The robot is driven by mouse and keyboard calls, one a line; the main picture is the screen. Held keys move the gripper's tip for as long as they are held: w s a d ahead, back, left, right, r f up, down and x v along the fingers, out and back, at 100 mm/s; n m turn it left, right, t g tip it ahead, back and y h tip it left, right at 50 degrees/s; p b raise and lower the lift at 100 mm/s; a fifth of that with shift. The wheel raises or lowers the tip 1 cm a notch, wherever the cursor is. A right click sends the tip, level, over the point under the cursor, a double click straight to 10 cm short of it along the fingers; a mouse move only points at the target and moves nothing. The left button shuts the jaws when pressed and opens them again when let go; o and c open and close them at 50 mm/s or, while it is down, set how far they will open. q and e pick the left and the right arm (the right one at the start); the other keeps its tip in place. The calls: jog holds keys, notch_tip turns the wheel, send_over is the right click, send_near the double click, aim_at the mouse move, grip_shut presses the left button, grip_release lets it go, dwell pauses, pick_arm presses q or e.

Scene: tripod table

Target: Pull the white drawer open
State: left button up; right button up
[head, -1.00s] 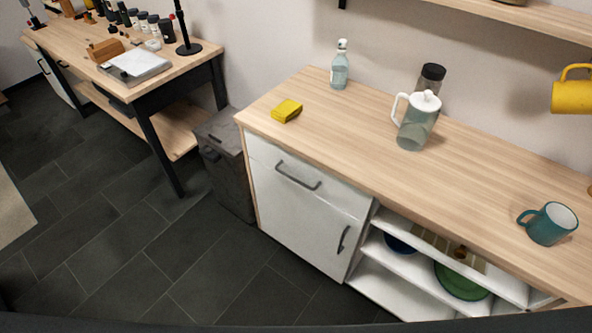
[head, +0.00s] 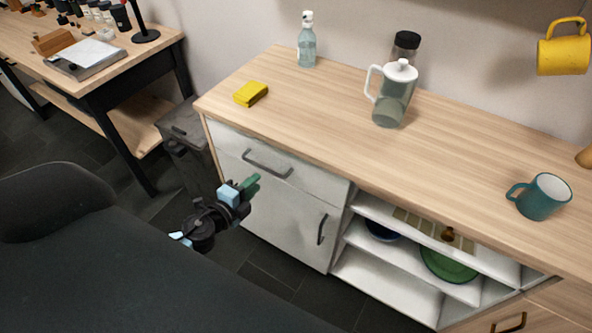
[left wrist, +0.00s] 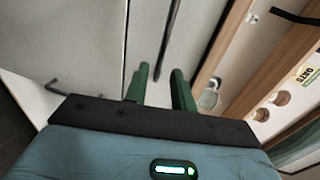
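The white drawer (head: 275,162) is shut, at the top of the white cabinet under the wooden counter. Its dark bar handle (head: 267,164) runs across its front; it also shows in the left wrist view as a dark bar (left wrist: 171,40) beyond the fingers. My left gripper (head: 250,186) is just below and left of the handle in the head view, apart from it as far as I can tell. My right gripper is in neither view.
Below the drawer is a white door with its own handle (head: 321,229). Open shelves (head: 400,262) are to its right. The counter (head: 300,120) holds a yellow sponge (head: 251,94), a bottle (head: 307,46), a pitcher (head: 394,96) and a teal mug (head: 541,197). A grey bin (head: 187,135) stands left.

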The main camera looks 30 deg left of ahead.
aim_at(268, 171)
pick_arm(q)
jog(key=shift+w+r, duration=0.1)
jog(key=shift+w, duration=0.15)
jog(key=shift+x, duration=3.75)
grip_shut()
